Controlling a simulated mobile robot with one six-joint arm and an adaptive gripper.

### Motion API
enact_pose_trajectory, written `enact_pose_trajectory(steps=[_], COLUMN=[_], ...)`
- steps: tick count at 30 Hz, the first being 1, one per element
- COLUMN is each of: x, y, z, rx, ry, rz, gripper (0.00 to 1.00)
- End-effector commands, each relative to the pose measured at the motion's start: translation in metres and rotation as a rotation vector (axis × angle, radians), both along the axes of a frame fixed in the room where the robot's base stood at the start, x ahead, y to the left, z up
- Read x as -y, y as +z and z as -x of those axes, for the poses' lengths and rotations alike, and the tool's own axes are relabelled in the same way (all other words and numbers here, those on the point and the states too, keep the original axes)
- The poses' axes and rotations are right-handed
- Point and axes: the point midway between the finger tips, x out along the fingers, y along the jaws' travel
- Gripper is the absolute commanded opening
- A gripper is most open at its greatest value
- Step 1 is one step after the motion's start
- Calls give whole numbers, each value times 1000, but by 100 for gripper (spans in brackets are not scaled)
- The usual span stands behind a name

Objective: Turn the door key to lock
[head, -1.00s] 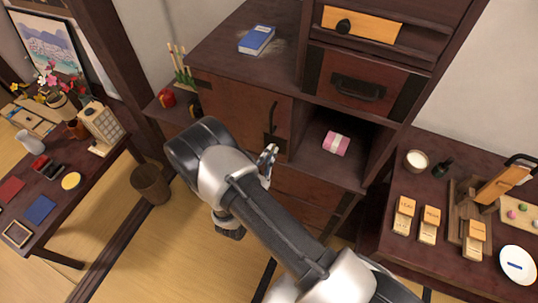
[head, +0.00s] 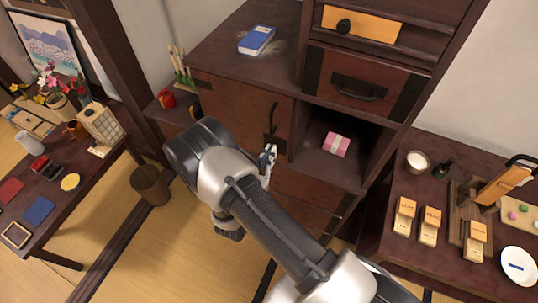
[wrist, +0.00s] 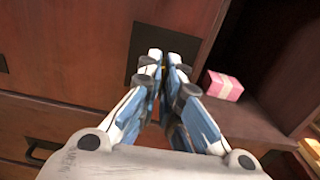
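The cabinet door (head: 235,108) is a reddish-brown panel with a dark vertical handle (head: 272,118), and it looks closed. In the wrist view, a dark metal plate (wrist: 166,42) on the door's edge lies just behind my fingertips. My gripper (wrist: 164,70) points at this plate, its two blue-and-white fingers drawn together. A small gold-coloured bit of the key (wrist: 162,86) shows in the narrow gap between them; the rest of the key is hidden by the fingers. In the head view my gripper (head: 268,160) is at the door's lower right, partly behind my arm.
A pink box (head: 336,145) sits in the open compartment right of the door; it also shows in the wrist view (wrist: 222,86). A blue book (head: 257,40) lies on the cabinet top. Low tables with small items stand left and right. A bin (head: 150,185) stands on the tatami.

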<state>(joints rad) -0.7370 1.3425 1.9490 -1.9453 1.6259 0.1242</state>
Motion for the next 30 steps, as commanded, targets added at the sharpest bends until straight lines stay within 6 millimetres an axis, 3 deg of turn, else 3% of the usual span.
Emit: enact_pose_trajectory(steps=[5, 6, 14, 25, 30], x=[0, 0, 0, -2, -13], y=[0, 0, 0, 0, 0], z=[0, 0, 0, 3, 23], rx=[-1, -1, 0, 0, -2], ry=[0, 0, 0, 1, 7], rz=[2, 2, 1, 0, 2], gripper=[0, 7, 24, 25, 25])
